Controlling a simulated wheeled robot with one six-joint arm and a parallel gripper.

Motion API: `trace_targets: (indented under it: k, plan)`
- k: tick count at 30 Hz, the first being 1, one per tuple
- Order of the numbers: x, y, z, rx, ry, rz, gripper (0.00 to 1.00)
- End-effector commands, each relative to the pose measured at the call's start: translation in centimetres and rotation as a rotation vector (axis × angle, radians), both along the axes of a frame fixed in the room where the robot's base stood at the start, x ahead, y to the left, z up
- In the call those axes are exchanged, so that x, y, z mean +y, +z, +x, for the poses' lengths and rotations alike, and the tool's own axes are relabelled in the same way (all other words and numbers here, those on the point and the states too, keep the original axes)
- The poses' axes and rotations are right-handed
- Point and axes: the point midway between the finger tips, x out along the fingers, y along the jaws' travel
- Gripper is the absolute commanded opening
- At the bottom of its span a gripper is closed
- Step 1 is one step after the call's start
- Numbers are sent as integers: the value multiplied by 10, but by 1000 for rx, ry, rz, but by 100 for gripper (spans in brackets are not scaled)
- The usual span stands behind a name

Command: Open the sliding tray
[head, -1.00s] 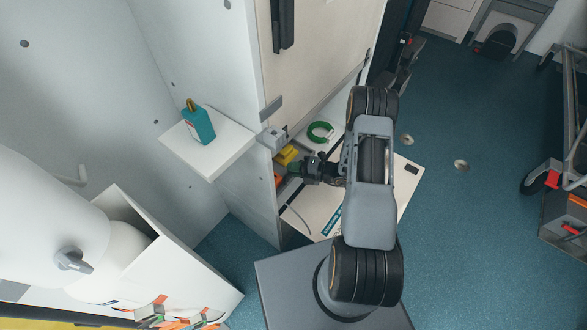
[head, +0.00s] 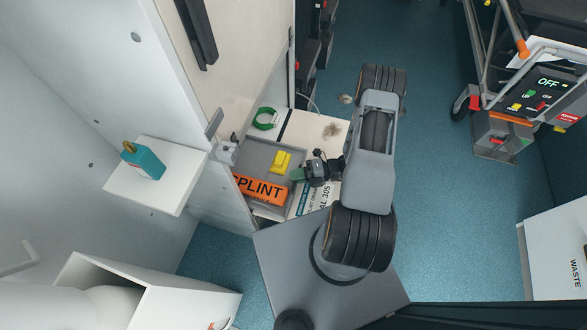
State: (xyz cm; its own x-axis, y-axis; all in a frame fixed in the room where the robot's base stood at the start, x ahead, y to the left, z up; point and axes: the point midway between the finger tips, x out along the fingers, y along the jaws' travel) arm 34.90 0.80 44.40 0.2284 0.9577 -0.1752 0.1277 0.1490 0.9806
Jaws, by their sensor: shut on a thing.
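The sliding tray (head: 262,153) is grey and shallow, and it stands out from the tall white cabinet over a pale surface. A yellow piece (head: 281,162) and an orange pack marked "SPLINT" (head: 259,189) lie in it. My gripper (head: 299,173) is at the tray's right edge, shut on the tray there beside a dark green part. The exact grip is small and partly hidden by the gripper. The rear of the tray runs back toward the cabinet.
A green ring (head: 265,118) lies on the pale surface beyond the tray. A white shelf (head: 150,190) with a teal bottle (head: 143,161) juts out at the left. A wheeled stretcher (head: 500,75) stands at the upper right. Blue floor (head: 450,220) is open on the right.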

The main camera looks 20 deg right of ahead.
Motion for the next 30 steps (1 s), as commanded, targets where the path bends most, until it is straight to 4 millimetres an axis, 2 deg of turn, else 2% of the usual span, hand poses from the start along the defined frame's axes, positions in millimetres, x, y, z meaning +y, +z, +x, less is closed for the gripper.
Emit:
trace_targets:
  k: [15, 16, 19, 26, 30]
  plan:
    - [-3, 0, -4, -4, 14, -1, 0]
    - [-4, 0, -4, -4, 13, -1, 14]
    - [-4, 0, -4, -3, 12, -1, 22]
    - [-5, 0, -4, -2, 11, -1, 22]
    - [-14, 3, -6, -3, 8, -1, 22]
